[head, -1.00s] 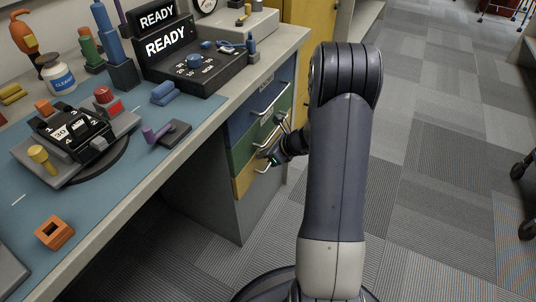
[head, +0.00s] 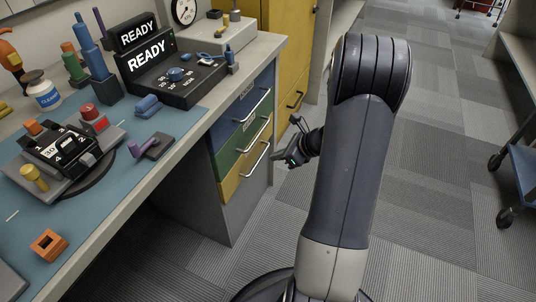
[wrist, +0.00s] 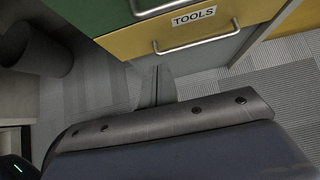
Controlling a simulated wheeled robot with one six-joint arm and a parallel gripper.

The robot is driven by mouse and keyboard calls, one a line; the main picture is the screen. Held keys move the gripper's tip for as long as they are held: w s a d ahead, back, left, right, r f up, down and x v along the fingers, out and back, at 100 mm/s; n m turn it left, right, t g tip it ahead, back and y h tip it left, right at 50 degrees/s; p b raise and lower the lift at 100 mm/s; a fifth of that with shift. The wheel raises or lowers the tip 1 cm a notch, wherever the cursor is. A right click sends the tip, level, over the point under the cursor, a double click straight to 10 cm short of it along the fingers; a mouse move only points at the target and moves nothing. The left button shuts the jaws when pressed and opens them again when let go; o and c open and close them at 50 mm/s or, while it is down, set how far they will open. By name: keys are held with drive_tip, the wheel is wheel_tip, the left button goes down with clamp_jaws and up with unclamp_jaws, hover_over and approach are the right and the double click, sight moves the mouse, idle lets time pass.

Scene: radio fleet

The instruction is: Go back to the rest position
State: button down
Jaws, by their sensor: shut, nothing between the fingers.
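My gripper (head: 281,156) is in the head view, just right of the drawer unit and apart from its handles. It is shut and empty. My arm hides part of it. The drawer unit has a blue drawer (head: 250,108), a green drawer (head: 238,148) and a yellow drawer (head: 243,177), all looking closed. In the wrist view the yellow drawer (wrist: 225,25) carries a "TOOLS" label and a silver handle. The fingers (wrist: 158,85) show dark and narrow below that handle.
The workbench (head: 130,205) carries a "READY" console (head: 170,75), a dial device (head: 65,150) and an orange block (head: 48,244). A yellow cabinet (head: 270,35) stands behind the drawers. A wheeled cart (head: 525,170) is at the right. The carpet floor (head: 440,200) between is open.

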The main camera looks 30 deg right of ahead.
drive_tip(key=shift+s+d+r, duration=0.15)
drive_tip(key=shift+s, duration=0.05)
drive_tip(key=b, duration=0.4)
approach(241, 161)
drive_tip(key=shift+x, duration=2.9)
drive_tip(key=shift+r, duration=0.1)
